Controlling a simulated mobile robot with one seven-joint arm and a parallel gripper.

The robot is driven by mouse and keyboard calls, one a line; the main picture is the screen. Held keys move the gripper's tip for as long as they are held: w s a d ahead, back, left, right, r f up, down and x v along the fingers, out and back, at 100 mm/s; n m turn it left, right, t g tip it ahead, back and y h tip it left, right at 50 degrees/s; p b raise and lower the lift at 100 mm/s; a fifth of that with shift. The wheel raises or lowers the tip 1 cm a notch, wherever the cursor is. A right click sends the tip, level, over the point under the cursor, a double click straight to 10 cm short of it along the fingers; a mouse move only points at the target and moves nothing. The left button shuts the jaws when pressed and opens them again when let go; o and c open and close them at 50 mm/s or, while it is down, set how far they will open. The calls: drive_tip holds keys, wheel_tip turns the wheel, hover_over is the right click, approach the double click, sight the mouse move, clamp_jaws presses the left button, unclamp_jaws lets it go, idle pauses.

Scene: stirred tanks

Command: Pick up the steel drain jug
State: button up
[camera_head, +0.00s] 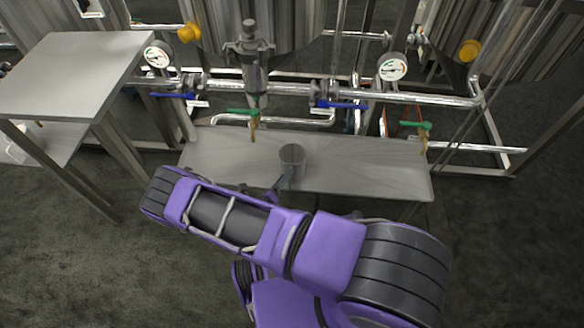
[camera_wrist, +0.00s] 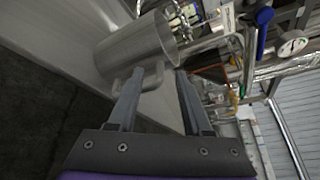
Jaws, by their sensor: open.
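The steel drain jug (camera_head: 292,155) stands on the low steel bench, near the middle of its top. In the wrist view the jug (camera_wrist: 130,52) looks tilted because the camera is rolled, and its open mouth faces right. Its loop handle (camera_wrist: 152,76) points toward my gripper (camera_wrist: 159,76). My gripper is open, with one finger on each side of the picture's middle. The left fingertip overlaps the handle in the picture; I cannot tell whether it touches. In the head view my gripper (camera_head: 284,181) is just in front of the jug, partly hidden by my purple arm.
The low steel bench (camera_head: 370,165) is otherwise clear. Green-handled taps (camera_head: 243,112) and blue-handled valves (camera_head: 340,105) hang on pipes behind it. Pressure gauges (camera_head: 393,67) stand above. A taller steel table (camera_head: 70,75) is at the left.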

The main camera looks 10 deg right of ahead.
drive_tip(key=shift+x, duration=1.15)
clamp_jaws()
idle(0.5)
